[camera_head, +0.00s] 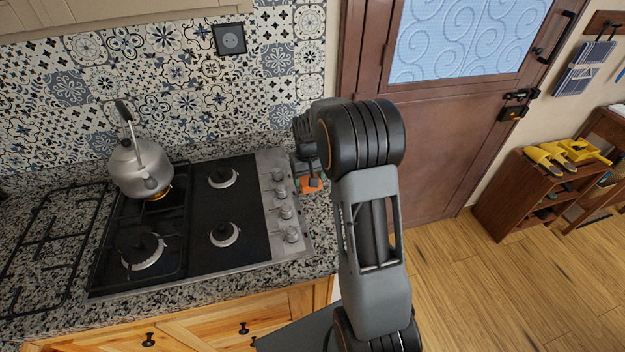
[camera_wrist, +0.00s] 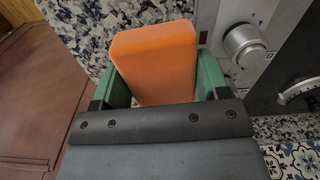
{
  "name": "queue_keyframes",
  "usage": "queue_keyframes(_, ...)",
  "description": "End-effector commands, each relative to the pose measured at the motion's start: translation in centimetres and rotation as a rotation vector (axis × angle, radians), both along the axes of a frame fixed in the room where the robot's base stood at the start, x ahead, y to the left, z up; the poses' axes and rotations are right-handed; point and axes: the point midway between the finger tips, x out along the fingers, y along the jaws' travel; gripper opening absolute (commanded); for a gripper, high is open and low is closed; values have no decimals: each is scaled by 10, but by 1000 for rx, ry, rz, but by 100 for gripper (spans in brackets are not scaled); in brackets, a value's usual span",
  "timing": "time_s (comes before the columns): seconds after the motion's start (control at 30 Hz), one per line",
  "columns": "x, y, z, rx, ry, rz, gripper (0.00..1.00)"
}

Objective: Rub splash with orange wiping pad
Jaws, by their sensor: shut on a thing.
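The orange wiping pad (camera_wrist: 155,62) is a rounded block between the green fingers of my gripper (camera_wrist: 165,85) in the wrist view. My gripper is shut on it. In the head view a small part of the orange pad (camera_head: 311,185) shows below my wrist, over the granite counter (camera_head: 322,225) just right of the stove. My arm hides most of the gripper there. In the wrist view the pad is close to the counter, but I cannot tell whether it touches. I cannot make out the splash in either view.
A gas stove (camera_head: 195,225) with knobs along its right side stands left of my gripper; one knob (camera_wrist: 245,45) is close by. A silver kettle (camera_head: 140,168) sits on the back left burner. The patterned tile wall (camera_head: 180,70) is behind, and a brown door (camera_head: 440,140) is right.

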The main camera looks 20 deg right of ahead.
Motion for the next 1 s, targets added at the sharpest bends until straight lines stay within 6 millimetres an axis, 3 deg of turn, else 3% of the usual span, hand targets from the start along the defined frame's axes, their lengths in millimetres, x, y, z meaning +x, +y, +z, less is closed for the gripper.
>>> queue_keyframes(0.5, 0, -1, 49, -1, -1, -1, 30)
queue_keyframes(1.0, 0, -1, 50, -1, 0, 0, 30)
